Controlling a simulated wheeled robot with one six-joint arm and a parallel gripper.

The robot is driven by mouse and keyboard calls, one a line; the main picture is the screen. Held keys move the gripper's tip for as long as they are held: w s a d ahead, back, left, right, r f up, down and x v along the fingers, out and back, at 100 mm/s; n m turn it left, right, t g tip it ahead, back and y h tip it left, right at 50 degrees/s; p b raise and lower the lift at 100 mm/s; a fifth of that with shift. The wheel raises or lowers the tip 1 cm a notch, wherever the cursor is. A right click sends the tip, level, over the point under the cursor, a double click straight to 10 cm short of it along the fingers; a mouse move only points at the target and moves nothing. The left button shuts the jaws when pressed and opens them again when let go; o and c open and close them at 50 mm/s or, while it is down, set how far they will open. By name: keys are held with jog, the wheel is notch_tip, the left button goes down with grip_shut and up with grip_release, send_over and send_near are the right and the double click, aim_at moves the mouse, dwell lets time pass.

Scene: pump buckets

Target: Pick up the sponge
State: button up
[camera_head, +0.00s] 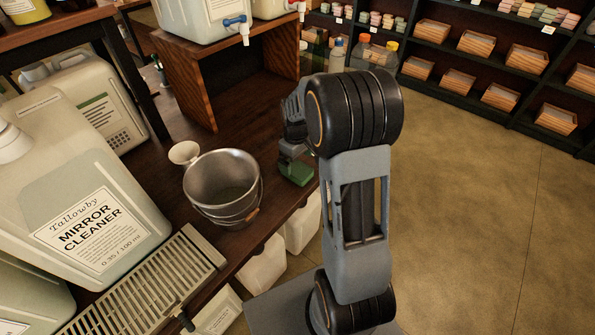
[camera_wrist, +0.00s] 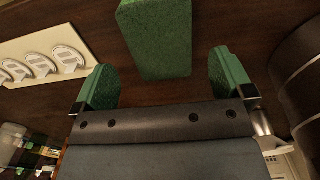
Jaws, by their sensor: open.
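The sponge is a green block (camera_wrist: 155,38) on the dark wooden surface, at the top middle of the wrist view. In the head view a green block (camera_head: 297,175) shows at the table edge, right of the metal bucket, just below my gripper (camera_head: 291,148). In the wrist view my gripper (camera_wrist: 162,66) is open, with one green-padded finger to each side of the sponge's near end. The pads look apart from the sponge, and nothing is held. My arm hides part of the area around the gripper in the head view.
A wooden stand (camera_head: 195,80) is behind. A mirror cleaner jug (camera_head: 90,215) and slatted drip tray (camera_head: 140,290) are left. Open floor (camera_head: 480,210) lies right.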

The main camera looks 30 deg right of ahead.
aim_at(297, 168)
jog(key=shift+s+f, duration=0.15)
jog(key=shift+f, duration=1.95)
jog(key=shift+c, duration=0.4)
jog(key=c, duration=0.9)
